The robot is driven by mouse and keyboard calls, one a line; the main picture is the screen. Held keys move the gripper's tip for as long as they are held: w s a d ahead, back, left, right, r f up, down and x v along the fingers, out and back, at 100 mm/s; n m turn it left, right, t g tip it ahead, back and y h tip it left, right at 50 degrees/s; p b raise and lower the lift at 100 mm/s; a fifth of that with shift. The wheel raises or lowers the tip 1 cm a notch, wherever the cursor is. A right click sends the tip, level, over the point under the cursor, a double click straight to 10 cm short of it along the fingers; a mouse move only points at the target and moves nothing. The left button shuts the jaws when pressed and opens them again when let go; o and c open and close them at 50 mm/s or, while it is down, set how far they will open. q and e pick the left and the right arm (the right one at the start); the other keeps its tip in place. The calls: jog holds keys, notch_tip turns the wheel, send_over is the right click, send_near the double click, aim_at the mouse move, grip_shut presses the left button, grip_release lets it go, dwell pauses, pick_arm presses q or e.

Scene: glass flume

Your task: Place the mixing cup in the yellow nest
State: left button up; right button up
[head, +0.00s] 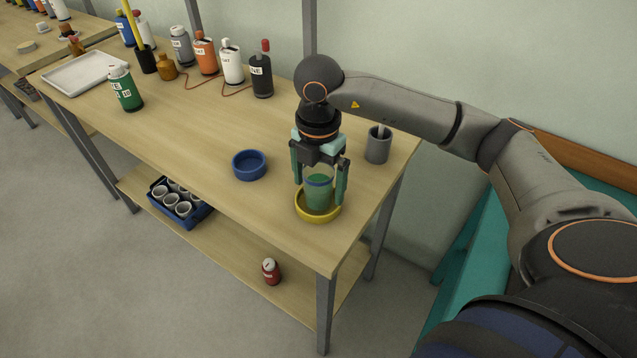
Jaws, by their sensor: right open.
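The mixing cup (318,193), greenish with a blue band near its top, stands upright in the yellow nest (318,216) near the table's front right corner. My right gripper (320,196) points down over it. Its two green fingers are open, one on each side of the cup, and I cannot tell whether either touches it. The gripper body hides part of the cup's top. My left gripper is not in view.
A blue nest (249,165) sits empty to the left. A grey cup (378,145) with a stick stands right of the gripper. A green bottle (125,89), white tray (84,73) and several bottles stand further back. The table's middle is clear.

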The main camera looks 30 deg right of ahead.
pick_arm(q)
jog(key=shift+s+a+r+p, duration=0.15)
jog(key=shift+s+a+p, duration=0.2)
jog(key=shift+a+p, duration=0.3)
pick_arm(e)
notch_tip(320, 180, up, 11)
